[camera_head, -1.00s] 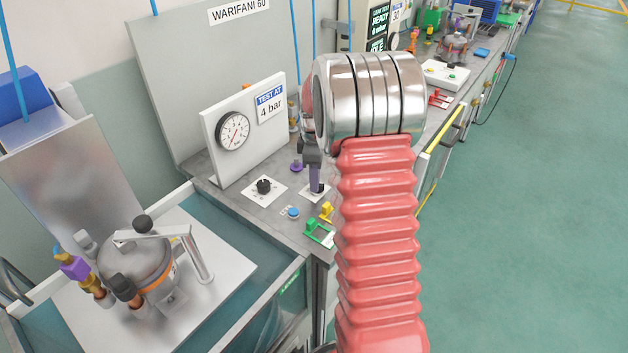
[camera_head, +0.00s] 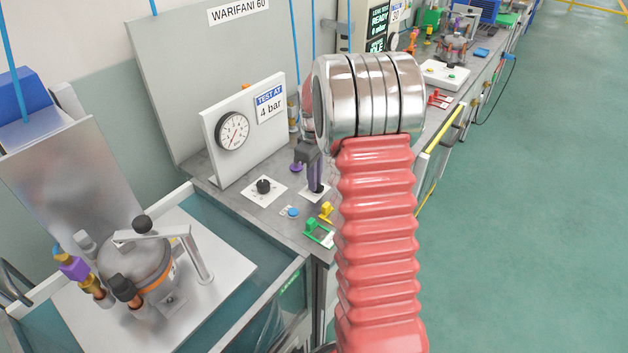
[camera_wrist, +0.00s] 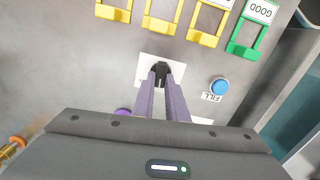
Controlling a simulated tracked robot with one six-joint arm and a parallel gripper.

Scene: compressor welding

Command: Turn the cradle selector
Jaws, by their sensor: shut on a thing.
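A black selector knob on a white square plate (camera_wrist: 143,69) stands on the grey bench top. No label on it is readable, so I cannot confirm from a name that it is the cradle selector. My gripper (camera_wrist: 161,76) is shut on this knob, with its two purple fingers pointing down at it from above. In the head view my gripper (camera_head: 317,187) is low over the same plate, largely behind my arm. The fingers cover much of the knob. A second black knob (camera_head: 263,185) on a white plate stands to the left, apart from my gripper.
A blue FILL button (camera_wrist: 219,86) is close beside the knob. Yellow and green brackets (camera_wrist: 245,37) line the bench edge. A pressure gauge (camera_head: 233,131) stands behind. A compressor (camera_head: 137,260) sits in the sunken bay at left. The floor at right is clear.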

